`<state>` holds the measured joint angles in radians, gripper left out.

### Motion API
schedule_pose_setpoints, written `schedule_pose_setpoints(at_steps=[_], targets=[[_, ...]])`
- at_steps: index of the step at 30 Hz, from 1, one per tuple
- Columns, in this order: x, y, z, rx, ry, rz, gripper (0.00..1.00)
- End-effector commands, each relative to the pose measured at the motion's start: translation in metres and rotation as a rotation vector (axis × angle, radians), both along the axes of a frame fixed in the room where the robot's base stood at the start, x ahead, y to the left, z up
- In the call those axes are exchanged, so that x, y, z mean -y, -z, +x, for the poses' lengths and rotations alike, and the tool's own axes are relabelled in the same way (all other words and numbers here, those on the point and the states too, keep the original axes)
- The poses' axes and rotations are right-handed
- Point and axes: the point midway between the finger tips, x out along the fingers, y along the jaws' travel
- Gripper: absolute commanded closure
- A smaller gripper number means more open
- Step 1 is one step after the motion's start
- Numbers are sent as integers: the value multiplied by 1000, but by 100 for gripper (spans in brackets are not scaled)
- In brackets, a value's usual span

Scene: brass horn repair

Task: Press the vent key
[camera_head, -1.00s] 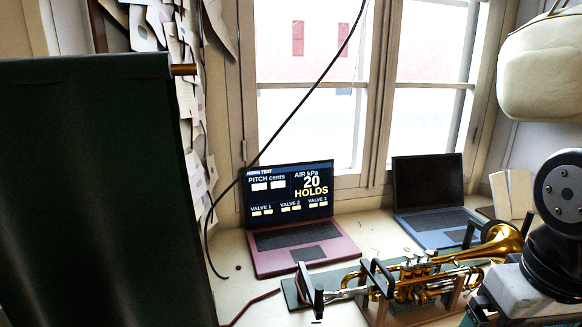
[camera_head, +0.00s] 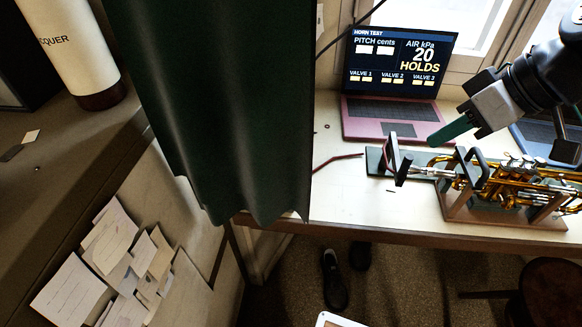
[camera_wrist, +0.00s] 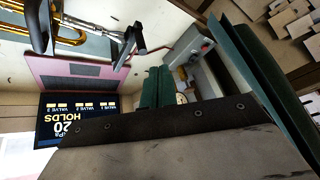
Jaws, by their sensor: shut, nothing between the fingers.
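My gripper (camera_head: 434,142) has green fingers, shut and empty, over the bench near the pink laptop and the mouthpiece end of the brass horn (camera_head: 520,178). Its fingers also show in the wrist view (camera_wrist: 157,86). I cannot make out the vent key for certain in either view. The wrist view, which is upside down, shows a grey box (camera_wrist: 205,72) with a small red part and a round pale face, beyond the fingers and beside the green curtain (camera_wrist: 250,70). In the head view the curtain (camera_head: 235,100) hides that area.
The pink laptop's screen (camera_head: 400,55) reads AIR kPa 20 HOLDS. The horn lies in a wooden cradle (camera_head: 455,205) with a dark clamp (camera_head: 395,158) at its left. A thin red hose (camera_head: 338,161) runs left toward the curtain. The bench front between curtain and cradle is clear.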

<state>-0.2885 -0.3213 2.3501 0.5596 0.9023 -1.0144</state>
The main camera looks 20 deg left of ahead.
Motion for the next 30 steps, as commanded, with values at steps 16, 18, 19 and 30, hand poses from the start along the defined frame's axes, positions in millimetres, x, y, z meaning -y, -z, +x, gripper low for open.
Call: schedule_pose_setpoints(at_steps=[16,18,19,30], targets=[[-179,54,2,162,-712,293,100],[-184,56,2,173,-731,304,100],[-185,56,2,177,-735,306,100],[-186,57,2,180,-739,308,100]])
